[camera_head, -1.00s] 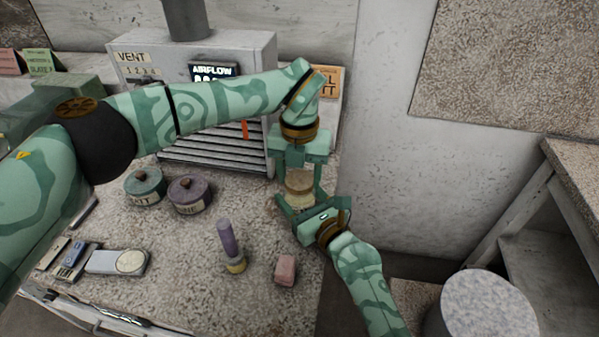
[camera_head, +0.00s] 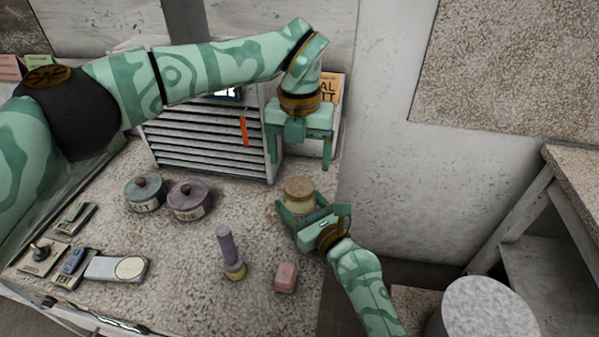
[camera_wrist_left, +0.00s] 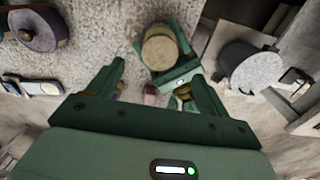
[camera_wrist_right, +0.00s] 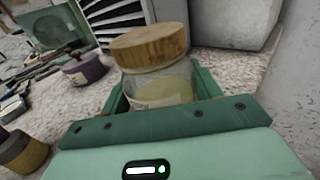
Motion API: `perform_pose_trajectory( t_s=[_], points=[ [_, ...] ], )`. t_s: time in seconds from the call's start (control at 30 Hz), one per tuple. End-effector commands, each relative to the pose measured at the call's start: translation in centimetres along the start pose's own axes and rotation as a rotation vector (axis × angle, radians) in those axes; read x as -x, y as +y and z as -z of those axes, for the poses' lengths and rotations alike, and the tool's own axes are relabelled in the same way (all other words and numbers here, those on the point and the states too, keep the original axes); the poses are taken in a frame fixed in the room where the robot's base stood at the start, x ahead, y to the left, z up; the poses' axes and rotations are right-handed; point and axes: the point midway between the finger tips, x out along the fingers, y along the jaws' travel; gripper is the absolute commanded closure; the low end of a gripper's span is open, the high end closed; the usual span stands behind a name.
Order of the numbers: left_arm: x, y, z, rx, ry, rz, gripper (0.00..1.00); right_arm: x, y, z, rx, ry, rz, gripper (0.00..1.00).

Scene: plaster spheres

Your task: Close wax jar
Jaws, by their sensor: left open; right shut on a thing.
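The wax jar (camera_head: 299,203) is a clear, yellowish jar with a pale label, standing upright on the speckled bench. Its round wooden lid (camera_head: 298,187) sits on top of it; in the right wrist view the lid (camera_wrist_right: 148,46) looks level on the jar (camera_wrist_right: 158,84). My right gripper (camera_head: 296,212) is shut on the jar's body from the front. My left gripper (camera_head: 300,160) is open and empty, pointing down above and slightly behind the jar. The left wrist view shows the lid (camera_wrist_left: 160,48) from above, beyond the open fingers.
A green lidded pot (camera_head: 145,194) and a purple one (camera_head: 189,201) stand left of the jar. A purple-topped stick (camera_head: 229,250) and a pink block (camera_head: 286,278) are in front. A louvred vent box (camera_head: 205,140) stands behind. The bench's right edge is close to the jar.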

Motion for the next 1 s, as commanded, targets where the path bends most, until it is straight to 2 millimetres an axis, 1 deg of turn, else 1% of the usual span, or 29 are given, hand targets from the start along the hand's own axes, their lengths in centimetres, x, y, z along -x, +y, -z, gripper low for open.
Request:
perform_pose_trajectory(
  t_s=[0.03, 0.1, 0.2, 0.3, 0.43, 0.67, 0.7, 0.73, 0.77, 1.0],
  points=[
    [1.1, 0.0, -0.1, 0.001, -0.002, -0.001, 0.21, 0.0, 0.0, 0.0, 0.001, 0.0, 0.0, 1.0],
    [2.4, 0.0, -0.1, 0.002, -0.003, -0.001, 0.21, 0.0, 0.0, 0.0, 0.001, 0.0, 0.0, 1.0],
    [3.8, 0.0, -0.1, 0.001, -0.001, 0.0, 0.21, 0.0, 0.0, 0.0, 0.0, 0.0, 0.0, 1.0],
    [4.7, 0.0, 0.0, 0.002, 0.0, -0.001, 0.21, 0.0, 0.0, 0.0, 0.0, 0.0, 0.0, 1.0],
    [5.1, 0.0, 0.0, 0.001, 0.001, 0.0, 0.21, 0.0, 0.0, 0.0, 0.0, 0.0, 0.0, 1.0],
    [5.1, 0.0, 0.0, 0.001, 0.001, 0.0, 0.21, 0.0, 0.0, 0.0, 0.0, 0.0, 0.0, 1.0],
    [5.1, 0.0, 0.0, 0.001, 0.001, 0.0, 0.21, 0.0, 0.0, 0.0, 0.0, 0.0, 0.0, 0.26],
    [5.1, 0.0, 0.0, 0.001, 0.001, 0.0, 0.21, 0.0, 0.0, 0.0, 0.0, 0.0, 0.0, 0.18],
    [5.1, 0.0, 0.0, 0.001, 0.001, 0.0, 0.21, 0.0, 0.0, 0.0, 0.0, 0.0, 0.0, 0.12],
    [5.1, 0.0, 0.0, 0.001, 0.001, 0.0, 0.21, 0.0, 0.0, 0.0, 0.0, 0.0, 0.0, 0.12]
  ],
)
